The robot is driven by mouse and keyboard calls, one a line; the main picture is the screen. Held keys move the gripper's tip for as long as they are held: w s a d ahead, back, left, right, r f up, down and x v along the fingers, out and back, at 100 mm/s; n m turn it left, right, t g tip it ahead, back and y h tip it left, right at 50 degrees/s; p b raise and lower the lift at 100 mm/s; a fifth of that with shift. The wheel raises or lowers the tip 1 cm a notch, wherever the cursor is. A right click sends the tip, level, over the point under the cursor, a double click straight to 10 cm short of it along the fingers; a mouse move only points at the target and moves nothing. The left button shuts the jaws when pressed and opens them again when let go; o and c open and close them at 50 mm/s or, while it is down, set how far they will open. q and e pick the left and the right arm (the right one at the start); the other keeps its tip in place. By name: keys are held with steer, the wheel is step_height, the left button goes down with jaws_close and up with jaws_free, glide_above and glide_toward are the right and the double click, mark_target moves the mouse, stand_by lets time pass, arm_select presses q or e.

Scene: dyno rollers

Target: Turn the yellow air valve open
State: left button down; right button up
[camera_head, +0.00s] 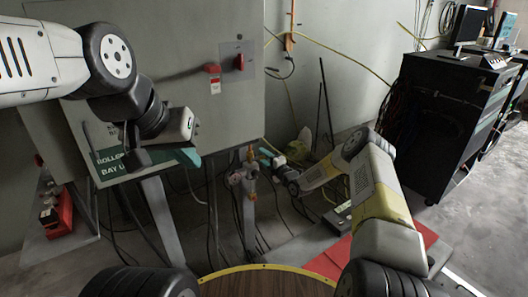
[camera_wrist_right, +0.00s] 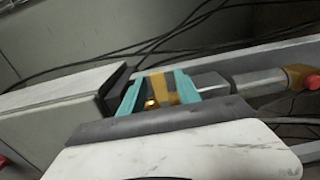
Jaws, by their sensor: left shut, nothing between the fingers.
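The yellow air valve (camera_head: 250,154) is on the upright pipe assembly below the grey cabinet in the head view. In the right wrist view, a yellow part (camera_wrist_right: 160,88) of it shows between the teal fingertips. My right gripper (camera_head: 268,158) reaches in from the right at the valve; in the wrist view its fingers (camera_wrist_right: 158,92) stand apart on either side of the yellow part. Firm contact cannot be made out. My left gripper (camera_head: 188,157) is shut and empty in front of the cabinet's lower edge, away from the valve.
The grey cabinet (camera_head: 215,110) with a red switch (camera_head: 239,62) stands behind my left arm. Cables hang around the pipe. A red bin (camera_head: 58,212) is at left, a red mat (camera_head: 328,264) lies near my right arm, and a black equipment rack (camera_head: 440,125) stands at right.

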steer(key=shift+w, duration=0.1)
steer(key=shift+c, duration=0.2)
jaws_close()
stand_by(1.2)
